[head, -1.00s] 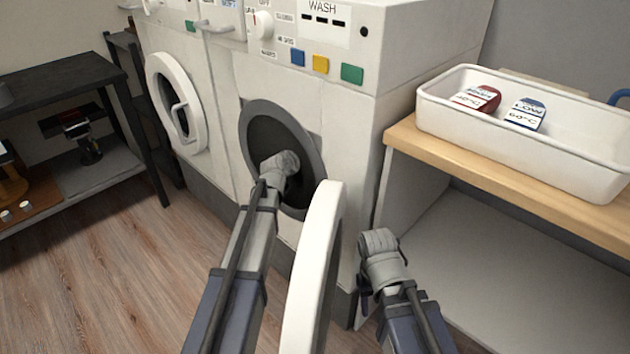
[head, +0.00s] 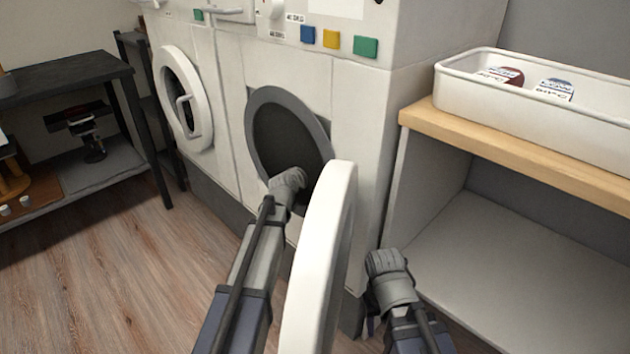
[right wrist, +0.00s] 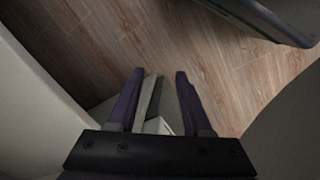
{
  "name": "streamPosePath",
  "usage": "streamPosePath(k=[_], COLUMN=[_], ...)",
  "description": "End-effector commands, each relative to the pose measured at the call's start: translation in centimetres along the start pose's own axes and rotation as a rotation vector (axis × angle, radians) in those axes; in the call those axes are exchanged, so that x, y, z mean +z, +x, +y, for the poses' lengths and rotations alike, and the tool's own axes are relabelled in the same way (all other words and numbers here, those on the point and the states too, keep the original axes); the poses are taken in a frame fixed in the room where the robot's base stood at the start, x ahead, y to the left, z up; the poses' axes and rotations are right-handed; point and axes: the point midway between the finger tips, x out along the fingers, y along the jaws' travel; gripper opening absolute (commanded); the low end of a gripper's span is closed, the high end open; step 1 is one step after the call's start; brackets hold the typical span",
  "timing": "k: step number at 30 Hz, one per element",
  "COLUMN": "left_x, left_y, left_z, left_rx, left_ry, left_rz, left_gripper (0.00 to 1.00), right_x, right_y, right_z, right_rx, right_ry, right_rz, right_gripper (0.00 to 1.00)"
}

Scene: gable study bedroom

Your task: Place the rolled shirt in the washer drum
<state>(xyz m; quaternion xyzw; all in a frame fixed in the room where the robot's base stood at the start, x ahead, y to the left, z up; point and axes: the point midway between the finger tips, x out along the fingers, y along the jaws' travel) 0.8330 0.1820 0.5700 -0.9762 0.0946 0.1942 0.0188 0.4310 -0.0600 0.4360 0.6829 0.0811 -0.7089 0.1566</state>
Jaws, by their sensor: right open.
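The washer drum opening (head: 268,138) is a dark round hole with a grey ring in the washer's white front. Its white round door (head: 318,255) stands open towards me. My left gripper (head: 291,185) is at the lower part of the opening, left of the door. Its fingers are hidden behind the wrist, so I cannot see its jaws. My right gripper (head: 372,318) is low, right of the door. The right wrist view shows its two purple fingers (right wrist: 158,80) apart, with nothing held between them. I cannot see the rolled shirt in any view.
A wooden-edged shelf (head: 500,143) at right carries a white tray (head: 530,108) with round labels. A second washer door (head: 205,110) is shut at left. A dark shelf unit (head: 85,75) stands further left. Open wood floor (head: 110,270) lies in front.

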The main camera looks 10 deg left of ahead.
Motion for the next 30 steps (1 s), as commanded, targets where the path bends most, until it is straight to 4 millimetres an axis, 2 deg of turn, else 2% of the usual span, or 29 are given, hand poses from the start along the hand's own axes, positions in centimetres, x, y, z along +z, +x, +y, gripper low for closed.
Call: streamPosePath(k=[1, 2, 11, 17, 18, 23, 30], left_x=[1.16, 1.34, 1.19, 1.79, 1.66, 1.63, 1.59], left_y=[0.49, 0.56, 0.5, 0.75, 0.69, 0.68, 0.66], left_z=[-0.01, -0.01, 0.0, 0.0, 0.0, 0.0, 0.0], left_rx=[0.0, 0.0, 0.0, 0.0, 0.0, 0.0, 0.0], left_ry=[0.0, 0.0, 0.0, 0.0, 0.0, 0.0, 0.0], left_rz=[0.001, 0.001, 0.001, 0.001, 0.0, 0.0, 0.0], left_gripper=[0.12, 0.12, 0.12, 0.12, 0.8, 0.98, 1.0], right_x=[-0.07, -0.08, -0.07, -0.11, -0.1, -0.1, -0.09], right_y=[1.26, 1.46, 1.3, 1.94, 1.79, 1.75, 1.71], right_z=[-0.13, -0.14, -0.13, -0.19, -0.18, -0.17, -0.17], right_rx=[0.0, 0.0, 0.0, 0.0, 0.0, 0.0, 0.0], right_ry=[0.002, 0.002, 0.004, 0.005, 0.005, 0.005, 0.004], right_rz=[0.0, 0.0, 0.0, 0.0, 0.0, 0.0, 0.0], right_gripper=[0.5, 0.5, 0.5, 0.5, 0.5, 0.5, 0.5])
